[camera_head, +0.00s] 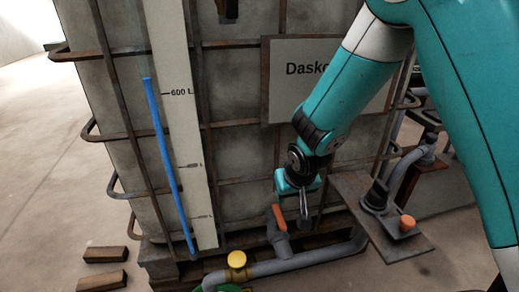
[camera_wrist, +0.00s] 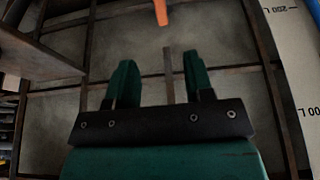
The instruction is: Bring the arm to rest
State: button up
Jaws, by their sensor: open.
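My gripper (camera_head: 304,214) hangs at the end of my teal arm, pointing down in front of the caged vat (camera_head: 240,95). It is low, just right of an orange valve handle (camera_head: 279,217) in the picture. In the wrist view my gripper (camera_wrist: 158,72) has its two green fingers spread apart with nothing between them. The tip of the orange handle (camera_wrist: 160,12) shows beyond the fingers, at the top edge, and looks apart from them. My arm hides part of the vat's sign.
The vat bears a white litre scale (camera_head: 184,120), a blue level line (camera_head: 167,160) and a sign (camera_head: 290,95). A grey pipe (camera_head: 300,261) with a yellow cap (camera_head: 236,259) runs along its foot. A brown plate (camera_head: 385,228) stands right. Wooden blocks (camera_head: 103,281) lie left on open floor.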

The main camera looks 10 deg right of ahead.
jog(key=s+a+r+n+g+y, duration=0.2)
jog(key=s+r+n, duration=0.2)
jog(key=s+r, duration=0.7)
jog(key=s+a+r+n+g+y, duration=0.25)
jog(key=s+r, duration=0.65)
jog(key=s, duration=0.5)
notch_tip(320, 180, up, 24)
jog(key=p, duration=2.4)
jog(key=shift+w, duration=0.4)
jog(key=shift+d+f, duration=0.1)
jog(key=shift+c, duration=0.5)
jog(key=shift+d, duration=0.1)
